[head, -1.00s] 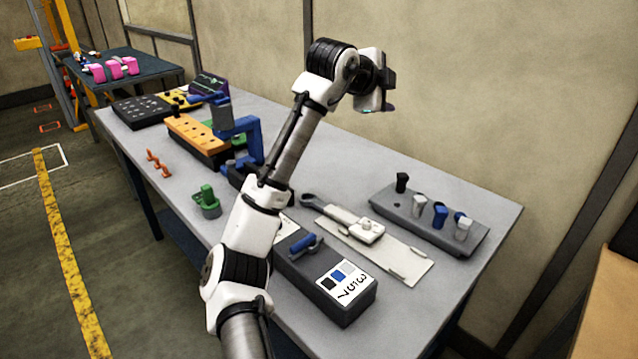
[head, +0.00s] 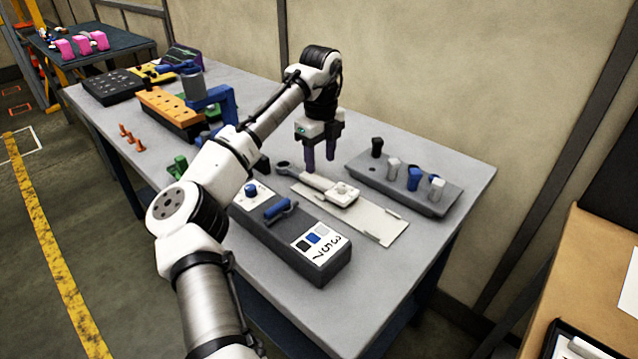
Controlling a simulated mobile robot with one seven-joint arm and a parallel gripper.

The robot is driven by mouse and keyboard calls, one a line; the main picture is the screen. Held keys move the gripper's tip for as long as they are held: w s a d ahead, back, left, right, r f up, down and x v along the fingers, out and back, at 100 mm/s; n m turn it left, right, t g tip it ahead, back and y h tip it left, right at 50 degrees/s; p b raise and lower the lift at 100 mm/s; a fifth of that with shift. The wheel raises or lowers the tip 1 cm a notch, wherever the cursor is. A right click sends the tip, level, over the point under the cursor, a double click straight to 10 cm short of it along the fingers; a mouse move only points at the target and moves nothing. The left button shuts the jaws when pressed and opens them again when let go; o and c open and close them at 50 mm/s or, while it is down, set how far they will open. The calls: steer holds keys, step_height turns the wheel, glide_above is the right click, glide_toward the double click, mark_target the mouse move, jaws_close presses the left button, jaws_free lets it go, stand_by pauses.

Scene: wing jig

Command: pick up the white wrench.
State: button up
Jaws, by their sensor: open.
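The white wrench (head: 316,181) lies on the grey table, with a darker grey ring end at its upper left. Its other end meets a white block with a small knob (head: 342,193), and I cannot tell whether they are one piece. A pale flat plate (head: 372,222) lies under the block. My gripper (head: 320,164) points down with its dark fingers apart and empty. It appears just above the wrench's handle near the ring end; the exact height is hard to judge.
A dark box (head: 322,264) with a blue handle and a numbered label stands in front. A grey rack (head: 407,187) with several coloured pegs stands to the right. An orange block (head: 172,112) and a blue bracket (head: 228,105) stand left. A wooden surface (head: 584,262) is at far right.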

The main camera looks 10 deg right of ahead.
mark_target(323, 182)
steer(key=shift+s+d+f+p, duration=0.15)
steer(key=shift+f+p, duration=0.2)
steer(key=shift+f, duration=1.1)
steer(key=shift+s+d+f+p, duration=0.15)
steer(key=shift+f+p, duration=0.2)
steer(key=shift+f, duration=1.1)
jaws_close()
